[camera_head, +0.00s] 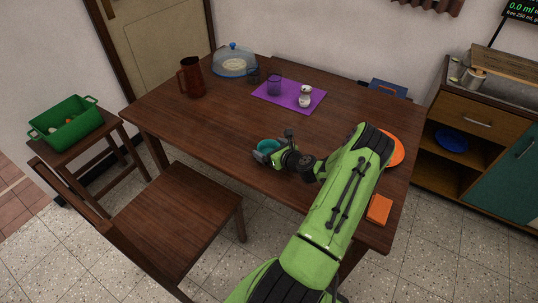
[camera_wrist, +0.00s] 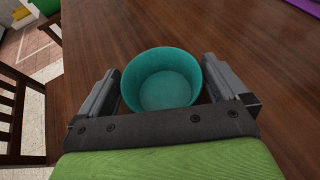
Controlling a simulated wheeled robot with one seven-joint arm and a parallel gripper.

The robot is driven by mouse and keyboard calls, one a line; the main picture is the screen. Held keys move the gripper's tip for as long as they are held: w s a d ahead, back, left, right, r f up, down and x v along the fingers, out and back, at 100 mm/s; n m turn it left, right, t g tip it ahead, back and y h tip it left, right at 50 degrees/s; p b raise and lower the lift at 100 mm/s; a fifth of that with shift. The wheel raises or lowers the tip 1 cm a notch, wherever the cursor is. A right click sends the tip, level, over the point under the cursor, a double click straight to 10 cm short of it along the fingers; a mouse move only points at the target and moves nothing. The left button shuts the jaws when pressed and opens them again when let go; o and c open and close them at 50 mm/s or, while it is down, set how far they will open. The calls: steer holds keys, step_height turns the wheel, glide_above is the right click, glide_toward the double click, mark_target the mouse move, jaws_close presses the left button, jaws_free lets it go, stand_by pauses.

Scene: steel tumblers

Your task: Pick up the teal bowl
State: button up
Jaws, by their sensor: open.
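The teal bowl (camera_head: 267,146) stands upright on the wooden table near its front edge, partly hidden by my gripper in the head view. In the wrist view the bowl (camera_wrist: 162,80) is empty and lies between my two fingers. My gripper (camera_wrist: 160,85) is open, with one finger on each side of the bowl. The right finger is very close to the bowl's rim; I cannot tell whether either finger touches it. In the head view my gripper (camera_head: 274,150) reaches the bowl from the right.
A brown pitcher (camera_head: 191,78), a domed dish (camera_head: 233,62) and a purple mat (camera_head: 289,96) with a cup and a shaker stand at the back. An orange plate (camera_head: 396,150) and an orange block (camera_head: 379,209) lie right. A chair (camera_head: 178,215) stands in front. The table's middle is clear.

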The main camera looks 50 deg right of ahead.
steer(key=shift+w+d+f, duration=0.1)
steer(key=shift+w+f, duration=0.05)
steer(key=shift+w, duration=0.25)
steer(key=c, duration=0.8)
